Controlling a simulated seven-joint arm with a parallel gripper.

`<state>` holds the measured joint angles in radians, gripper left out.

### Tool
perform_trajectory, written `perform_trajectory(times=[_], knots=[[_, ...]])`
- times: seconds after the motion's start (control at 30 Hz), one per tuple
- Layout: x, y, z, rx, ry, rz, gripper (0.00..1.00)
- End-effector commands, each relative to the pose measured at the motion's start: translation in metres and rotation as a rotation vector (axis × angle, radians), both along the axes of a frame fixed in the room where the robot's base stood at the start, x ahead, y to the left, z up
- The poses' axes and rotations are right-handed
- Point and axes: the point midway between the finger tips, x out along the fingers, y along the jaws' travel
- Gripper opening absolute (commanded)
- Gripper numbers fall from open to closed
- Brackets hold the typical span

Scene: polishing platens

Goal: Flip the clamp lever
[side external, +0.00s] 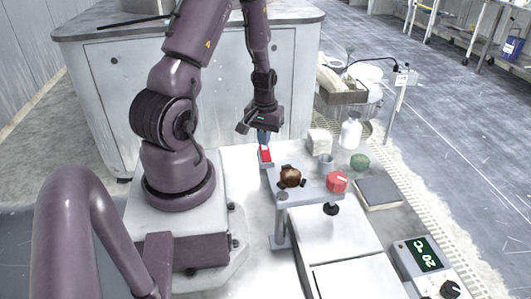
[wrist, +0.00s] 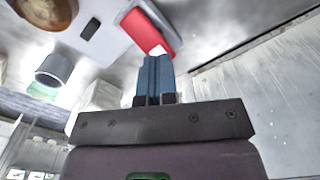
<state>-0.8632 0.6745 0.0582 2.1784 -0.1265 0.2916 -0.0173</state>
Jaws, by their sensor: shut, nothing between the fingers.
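A red lever (side external: 265,155) is at the left end of a raised grey platform (side external: 310,190). In the wrist view the red lever (wrist: 149,30) is a long block beyond my fingers, with a pale patch at its near end. My gripper (side external: 264,142) points down just above the lever. Its blue fingers (wrist: 153,62) are shut together with nothing between them. The fingertips overlap the lever's near end in the wrist view; I cannot tell whether they touch it. The lever's pivot is not clear in either view.
On the platform are a brown round piece (side external: 290,177), a grey cup (side external: 326,161) and a red knob (side external: 338,182). A white block (side external: 319,142), white bottle (side external: 350,133) and green object (side external: 360,161) stand behind. A dark plate (side external: 379,192) and display box (side external: 425,256) are right.

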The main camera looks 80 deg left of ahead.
Motion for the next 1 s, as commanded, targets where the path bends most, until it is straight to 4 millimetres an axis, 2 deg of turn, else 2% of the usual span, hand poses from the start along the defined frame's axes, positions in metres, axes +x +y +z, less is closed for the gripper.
perform_trajectory(times=[1.0], knots=[[0.0, -0.001, -0.016, -0.003, 0.001, -0.001, 0.0]])
